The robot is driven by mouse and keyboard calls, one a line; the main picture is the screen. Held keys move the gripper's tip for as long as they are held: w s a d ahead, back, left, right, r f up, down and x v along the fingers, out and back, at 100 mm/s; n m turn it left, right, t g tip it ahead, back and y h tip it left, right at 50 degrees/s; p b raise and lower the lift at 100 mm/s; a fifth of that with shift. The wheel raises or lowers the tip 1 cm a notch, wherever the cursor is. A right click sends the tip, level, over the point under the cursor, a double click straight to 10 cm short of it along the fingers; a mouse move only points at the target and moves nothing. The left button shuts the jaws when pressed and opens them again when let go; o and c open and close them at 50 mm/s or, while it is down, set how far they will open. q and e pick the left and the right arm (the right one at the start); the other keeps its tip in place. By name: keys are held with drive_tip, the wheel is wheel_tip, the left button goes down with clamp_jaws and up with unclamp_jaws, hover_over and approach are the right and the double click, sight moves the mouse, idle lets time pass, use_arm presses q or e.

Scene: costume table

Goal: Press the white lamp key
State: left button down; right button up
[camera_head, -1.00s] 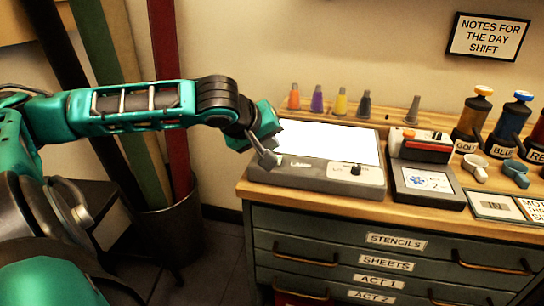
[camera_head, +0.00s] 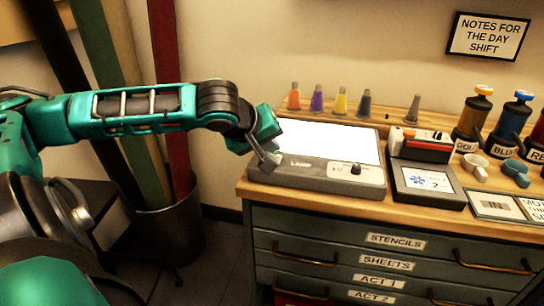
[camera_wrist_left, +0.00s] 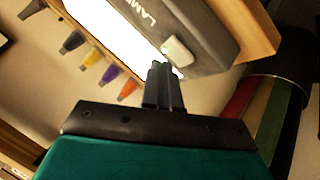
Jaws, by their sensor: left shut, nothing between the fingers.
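The light box (camera_head: 315,177) stands on the left end of the table, its grey front strip marked LAMP and its white panel (camera_head: 340,143) bright. In the left wrist view, the white lamp key (camera_wrist_left: 178,51) sits on the grey strip beside the LAMP lettering. My left gripper (camera_head: 270,162) is shut and empty, tilted down over the strip's left end; in the head view it hides the key. In the left wrist view, the closed fingertips (camera_wrist_left: 159,68) are right beside the key; I cannot tell whether they touch it. My right gripper is not in view.
Several coloured cones (camera_head: 341,101) stand behind the box. A dark device (camera_head: 427,184) with a small screen is to its right, then pump bottles (camera_head: 474,112) and small cups. A bin (camera_head: 172,235) of coloured rolls stands on the floor to the left.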

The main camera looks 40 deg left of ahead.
use_arm(q)
drive_tip(key=shift+f, duration=0.6)
idle(0.6)
drive_tip(key=shift+r+p, duration=0.95)
drive_tip(key=shift+p, duration=0.1)
drive_tip(key=shift+r+p, duration=0.5)
drive_tip(key=shift+p, duration=0.05)
wheel_tip(320, 180, up, 5)
drive_tip(key=p, duration=0.5)
